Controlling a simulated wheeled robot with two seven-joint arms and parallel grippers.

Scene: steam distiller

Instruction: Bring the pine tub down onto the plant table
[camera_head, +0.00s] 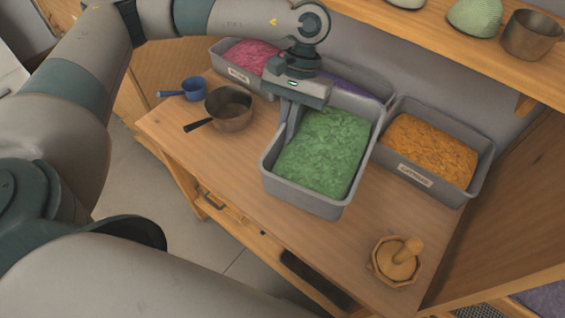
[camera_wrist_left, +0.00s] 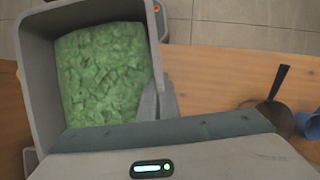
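The pine tub is a grey open tub (camera_head: 322,206) full of green needle-like material (camera_head: 325,152); no label on it is visible from here. It is at the middle of the table in the head view and fills the upper left of the left wrist view (camera_wrist_left: 37,85). My left gripper (camera_head: 290,128) is at the tub's left wall, its fingers pinching the rim; they also show in the left wrist view (camera_wrist_left: 158,103). I cannot tell whether the tub's base touches the plant table (camera_head: 240,185). My right gripper is not in view.
An orange-filled tub (camera_head: 416,180) stands close on the right, pink (camera_head: 238,74) and purple-filled tubs behind. A copper pan (camera_head: 230,118) and blue cup (camera_head: 194,88) are left. A wooden press (camera_head: 396,262) is front right. The table's front edge is near; bare wood shows between.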

